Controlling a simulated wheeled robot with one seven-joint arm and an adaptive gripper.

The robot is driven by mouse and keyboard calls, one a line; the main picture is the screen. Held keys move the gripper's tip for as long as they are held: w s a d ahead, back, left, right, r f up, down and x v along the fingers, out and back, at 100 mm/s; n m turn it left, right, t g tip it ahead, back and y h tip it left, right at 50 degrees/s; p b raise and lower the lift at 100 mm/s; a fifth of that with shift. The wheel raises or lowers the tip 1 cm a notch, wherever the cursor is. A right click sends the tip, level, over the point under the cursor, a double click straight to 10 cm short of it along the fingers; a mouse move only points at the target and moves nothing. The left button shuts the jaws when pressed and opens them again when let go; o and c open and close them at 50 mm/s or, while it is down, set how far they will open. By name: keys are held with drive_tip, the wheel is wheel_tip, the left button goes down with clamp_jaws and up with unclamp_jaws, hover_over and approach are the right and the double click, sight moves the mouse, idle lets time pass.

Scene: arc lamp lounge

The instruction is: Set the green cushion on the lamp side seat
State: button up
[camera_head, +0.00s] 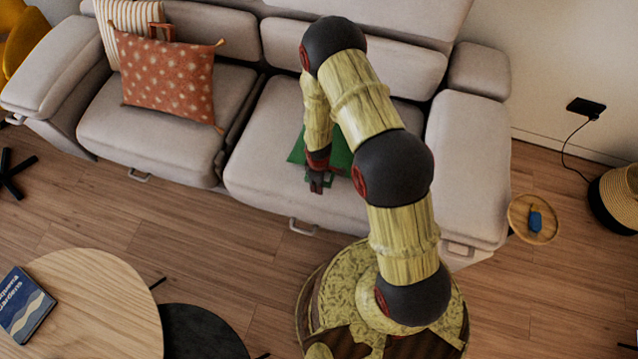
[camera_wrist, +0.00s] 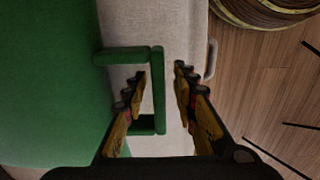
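The green cushion (camera_head: 342,159) lies on the right-hand sofa seat (camera_head: 262,150), largely hidden by my arm in the head view. In the wrist view the cushion (camera_wrist: 50,75) fills the left side, and its green loop handle (camera_wrist: 158,88) sticks out over the pale seat. My gripper (camera_head: 318,184) is at the cushion's front edge. In the wrist view my gripper (camera_wrist: 160,72) is open, with one finger on each side of the handle's outer bar. I cannot tell whether the fingers touch it. No lamp is clearly seen.
A rust dotted cushion (camera_head: 168,78) and a striped cushion (camera_head: 128,22) lean on the left seat (camera_head: 150,135). A small round tray table (camera_head: 518,213) with a blue item stands right of the sofa. A wooden table (camera_head: 100,310) with a book (camera_head: 24,305) is at lower left.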

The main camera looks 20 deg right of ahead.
wheel_tip(320, 180, up, 12)
drive_tip(key=p, duration=0.6)
drive_tip(key=shift+s+a, duration=0.1)
drive_tip(key=shift+r, duration=0.3)
wheel_tip(320, 180, up, 31)
drive_tip(key=w+d+m+t, duration=0.1)
drive_tip(key=d+m+t, duration=0.15)
drive_tip(key=m, duration=0.25)
drive_tip(key=s+r+m+t, duration=0.3)
drive_tip(key=s+r+m, duration=0.2)
drive_tip(key=s+r, duration=1.5)
drive_tip(key=shift+a+r+m, duration=0.35)
drive_tip(key=shift+a+m, duration=0.05)
